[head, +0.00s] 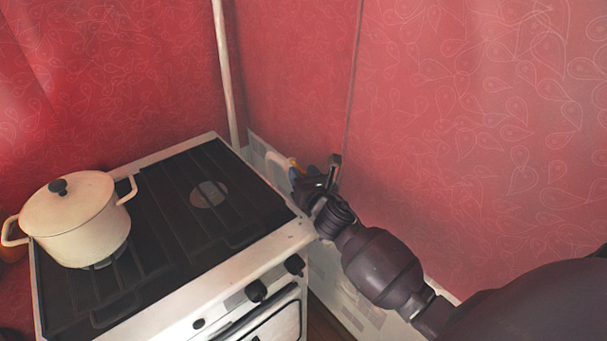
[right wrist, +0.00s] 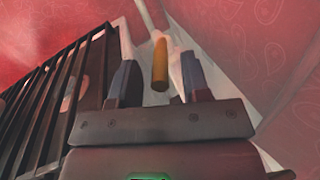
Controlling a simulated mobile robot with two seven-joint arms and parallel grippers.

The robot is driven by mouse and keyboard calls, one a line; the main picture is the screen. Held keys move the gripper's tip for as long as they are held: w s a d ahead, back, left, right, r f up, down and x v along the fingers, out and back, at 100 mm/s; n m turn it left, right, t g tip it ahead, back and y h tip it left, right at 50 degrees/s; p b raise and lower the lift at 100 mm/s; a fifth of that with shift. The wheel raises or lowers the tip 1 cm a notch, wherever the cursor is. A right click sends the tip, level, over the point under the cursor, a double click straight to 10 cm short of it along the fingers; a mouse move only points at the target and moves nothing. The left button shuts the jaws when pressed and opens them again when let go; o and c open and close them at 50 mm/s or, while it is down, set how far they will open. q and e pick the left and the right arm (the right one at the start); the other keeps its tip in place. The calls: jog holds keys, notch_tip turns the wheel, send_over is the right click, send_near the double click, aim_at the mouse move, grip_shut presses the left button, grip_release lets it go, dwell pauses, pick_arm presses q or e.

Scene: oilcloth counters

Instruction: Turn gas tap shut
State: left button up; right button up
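The gas tap's orange-yellow handle (right wrist: 159,65) shows in the right wrist view, between the two fingers of my right gripper (right wrist: 157,78) as seen from there. The fingers stand apart, with a visible gap on both sides of the handle. My left gripper is not in view.
A white stove (head: 262,248) with a black grate stands left of my right arm. A cream lidded pot (head: 80,222) sits on its left side. A pale pipe (head: 226,75) runs up the corner of the red patterned walls (head: 470,110). The wall is close to my right arm.

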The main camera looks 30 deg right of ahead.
jog(key=s+a, duration=0.1)
jog(key=s, duration=0.9)
jog(key=shift+s+a+p, duration=0.2)
jog(key=shift+s+p, duration=0.1)
jog(key=shift+s, duration=0.1)
